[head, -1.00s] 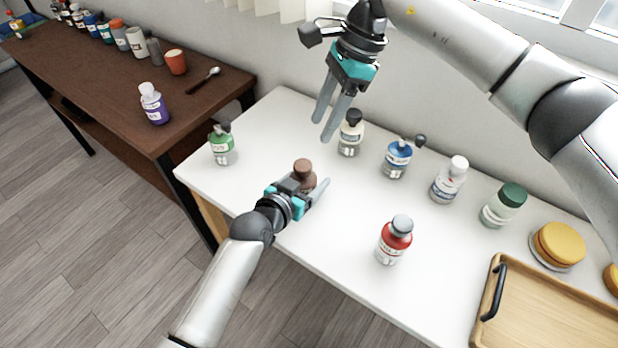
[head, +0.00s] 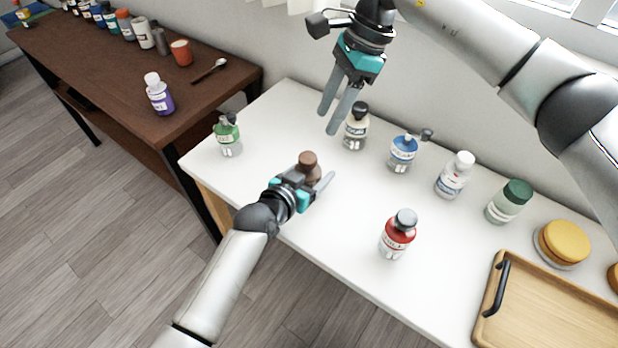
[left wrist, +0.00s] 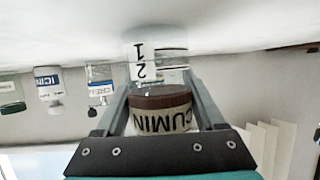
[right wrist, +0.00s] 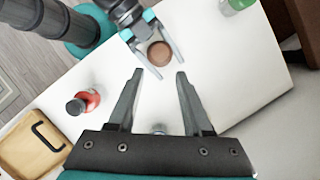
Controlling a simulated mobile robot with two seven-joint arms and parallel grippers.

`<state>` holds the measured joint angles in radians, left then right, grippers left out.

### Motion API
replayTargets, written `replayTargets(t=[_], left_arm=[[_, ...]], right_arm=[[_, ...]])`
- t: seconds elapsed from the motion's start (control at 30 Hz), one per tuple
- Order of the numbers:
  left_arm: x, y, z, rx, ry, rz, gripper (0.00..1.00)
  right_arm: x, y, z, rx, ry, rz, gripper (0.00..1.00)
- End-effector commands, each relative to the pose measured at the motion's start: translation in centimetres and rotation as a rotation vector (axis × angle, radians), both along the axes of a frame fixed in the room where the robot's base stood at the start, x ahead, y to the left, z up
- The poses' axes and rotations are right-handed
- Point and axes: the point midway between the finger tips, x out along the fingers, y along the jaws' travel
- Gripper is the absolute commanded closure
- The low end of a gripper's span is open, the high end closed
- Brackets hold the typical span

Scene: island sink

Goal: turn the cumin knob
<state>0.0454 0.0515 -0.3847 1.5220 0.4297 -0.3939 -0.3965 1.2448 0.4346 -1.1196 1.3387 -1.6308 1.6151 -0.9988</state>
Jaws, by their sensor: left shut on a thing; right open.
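The cumin bottle (head: 310,159) has a round brown top and stands upright on the white table. In the left wrist view its label (left wrist: 165,121) reads CUMIN upside down, with a clear jar body marked with numerals beyond it. My left gripper (head: 318,190) is shut on the bottle from the near side, one finger on each side. The right wrist view shows the brown knob (right wrist: 160,53) from above, between the left gripper's fingers (right wrist: 158,62). My right gripper (head: 340,112) is open and empty, above and behind the bottle, fingers pointing down.
A wooden tray (head: 550,310) lies at the right. A brown table (head: 110,90) stands at the left.

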Motion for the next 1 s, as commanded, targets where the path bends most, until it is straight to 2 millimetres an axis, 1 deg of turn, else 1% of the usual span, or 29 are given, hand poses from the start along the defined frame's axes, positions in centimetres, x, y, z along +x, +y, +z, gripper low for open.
replayTargets(t=[0.03,0.17,0.2,0.27,0.4,0.57,0.67,0.77,1.0], left_arm=[[0.0,0.0,-0.1,0.001,0.002,0.0,0.91],[0.0,0.0,-0.1,0.001,0.002,0.0,0.91],[0.0,0.0,-0.1,0.001,0.002,0.0,0.91],[0.0,0.0,-0.1,0.001,0.002,0.0,0.91],[0.0,0.0,-0.1,0.001,0.002,0.0,0.91],[0.0,0.0,-0.1,0.001,0.002,0.0,0.91],[0.0,0.0,-0.1,0.001,0.002,0.0,0.91],[0.0,0.0,-0.1,0.001,0.002,0.0,0.91],[0.0,0.0,-0.1,0.001,0.002,-0.001,0.91]], right_arm=[[0.0,0.0,0.0,0.0,0.0,0.0,0.48],[-0.1,0.7,0.4,-0.025,-0.021,0.051,0.33],[-0.3,1.1,0.7,-0.046,-0.036,0.088,0.29],[-0.5,1.9,1.2,-0.091,-0.065,0.162,0.23],[-0.9,3.3,2.4,-0.207,-0.133,0.331,0.23],[-1.2,3.9,3.0,-0.294,-0.173,0.443,0.23],[-1.3,3.9,2.3,-0.309,-0.178,0.462,0.23],[-1.3,3.9,0.8,-0.306,-0.176,0.461,0.23],[-1.4,3.9,-4.1,-0.305,-0.175,0.458,0.23]])
